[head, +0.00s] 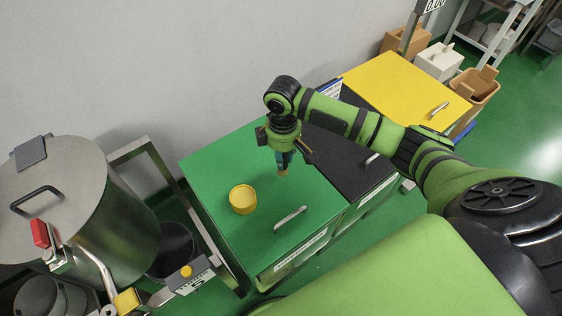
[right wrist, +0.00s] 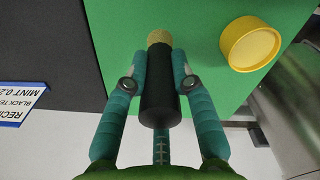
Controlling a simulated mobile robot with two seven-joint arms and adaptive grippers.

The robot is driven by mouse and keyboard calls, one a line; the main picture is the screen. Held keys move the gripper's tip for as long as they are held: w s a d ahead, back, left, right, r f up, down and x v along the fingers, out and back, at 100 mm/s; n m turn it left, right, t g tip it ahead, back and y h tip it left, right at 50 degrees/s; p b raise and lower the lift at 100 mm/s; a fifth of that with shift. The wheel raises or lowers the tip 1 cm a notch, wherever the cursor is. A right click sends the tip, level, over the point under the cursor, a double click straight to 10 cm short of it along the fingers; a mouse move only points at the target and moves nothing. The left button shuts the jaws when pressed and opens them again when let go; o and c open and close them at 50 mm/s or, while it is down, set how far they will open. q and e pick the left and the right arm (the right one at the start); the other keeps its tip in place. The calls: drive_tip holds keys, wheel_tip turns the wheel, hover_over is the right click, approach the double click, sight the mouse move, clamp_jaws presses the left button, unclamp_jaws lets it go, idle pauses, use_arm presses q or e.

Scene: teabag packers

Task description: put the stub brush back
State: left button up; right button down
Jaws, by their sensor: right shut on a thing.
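My right gripper (head: 284,158) hangs pointing down over the green-topped cabinet (head: 215,164). It is shut on the stub brush, whose tan tip (head: 283,173) shows below the fingers in the head view. In the right wrist view the brush (right wrist: 160,98) has a thick black handle and a tan bristle end, and the teal fingers of the gripper (right wrist: 159,75) clasp its sides. The bristle end seems clear of the green top, but the exact gap is hard to tell. My left gripper is out of view.
A round yellow tub (head: 243,199) stands on the green top, left of the brush, near a metal handle (head: 290,218). A black-topped bin (head: 345,158) and a yellow-topped one (head: 395,88) adjoin at right. A steel vat (head: 95,200) stands left.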

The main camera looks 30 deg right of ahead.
drive_tip(key=shift+w+a+f, duration=0.15)
drive_tip(key=shift+w+f, duration=0.2)
wheel_tip(320, 180, down, 3)
drive_tip(key=shift+f+p, duration=0.15)
drive_tip(key=shift+p, duration=0.4)
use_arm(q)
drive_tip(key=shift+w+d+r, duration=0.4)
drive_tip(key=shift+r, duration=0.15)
use_arm(e)
drive_tip(key=shift+f, duration=0.2)
drive_tip(key=shift+f, duration=0.2)
drive_tip(key=c, duration=1)
unclamp_jaws()
drive_tip(key=shift+c, duration=0.2)
drive_tip(key=shift+r, duration=0.1)
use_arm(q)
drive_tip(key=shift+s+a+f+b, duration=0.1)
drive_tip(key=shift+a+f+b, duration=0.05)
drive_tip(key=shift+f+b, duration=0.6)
use_arm(e)
wheel_tip(320, 180, up, 12)
drive_tip(key=shift+r, duration=0.15)
